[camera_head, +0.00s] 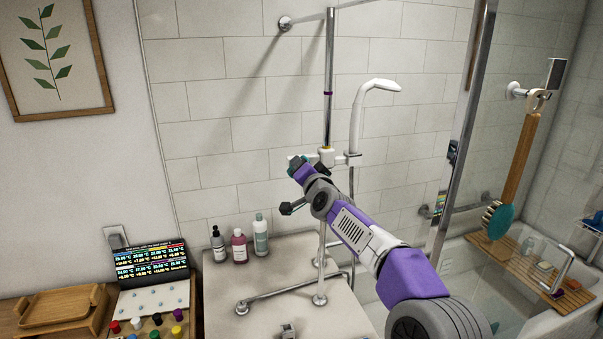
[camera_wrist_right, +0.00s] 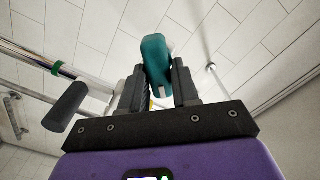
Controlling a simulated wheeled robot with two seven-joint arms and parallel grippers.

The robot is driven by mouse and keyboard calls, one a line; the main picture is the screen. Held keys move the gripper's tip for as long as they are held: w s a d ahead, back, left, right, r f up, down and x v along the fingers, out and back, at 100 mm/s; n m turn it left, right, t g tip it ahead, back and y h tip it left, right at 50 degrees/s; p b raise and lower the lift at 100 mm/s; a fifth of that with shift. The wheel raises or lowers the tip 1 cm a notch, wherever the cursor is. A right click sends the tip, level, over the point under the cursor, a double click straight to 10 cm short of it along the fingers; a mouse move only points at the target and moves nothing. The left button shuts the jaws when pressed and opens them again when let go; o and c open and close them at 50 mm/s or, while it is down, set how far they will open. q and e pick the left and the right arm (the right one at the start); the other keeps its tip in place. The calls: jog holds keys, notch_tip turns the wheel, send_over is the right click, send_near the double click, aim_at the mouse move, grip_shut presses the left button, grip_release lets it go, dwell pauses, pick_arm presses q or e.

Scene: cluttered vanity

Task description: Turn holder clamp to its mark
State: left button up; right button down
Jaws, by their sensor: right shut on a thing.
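My right gripper (camera_head: 299,168) is at the clamp's left side. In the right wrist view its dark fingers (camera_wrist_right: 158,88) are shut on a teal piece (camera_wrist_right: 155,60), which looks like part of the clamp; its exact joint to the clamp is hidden. My left gripper is out of view.
Several bottles (camera_head: 240,243) stand on the white ledge below. A glass panel's metal post (camera_head: 461,130) rises at right.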

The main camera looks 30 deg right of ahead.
jog(key=shift+d+f+m+b, duration=0.1)
jog(key=shift+m+b, duration=0.3)
jog(key=shift+m, duration=1.6)
jog(key=shift+f+m+b, duration=0.1)
jog(key=shift+m+b, duration=0.25)
jog(key=shift+m, duration=1.95)
jog(key=c, duration=0.9)
grip_release()
jog(key=shift+s, duration=0.1)
jog(key=shift+b+v, duration=0.6)
jog(key=shift+v, duration=3.1)
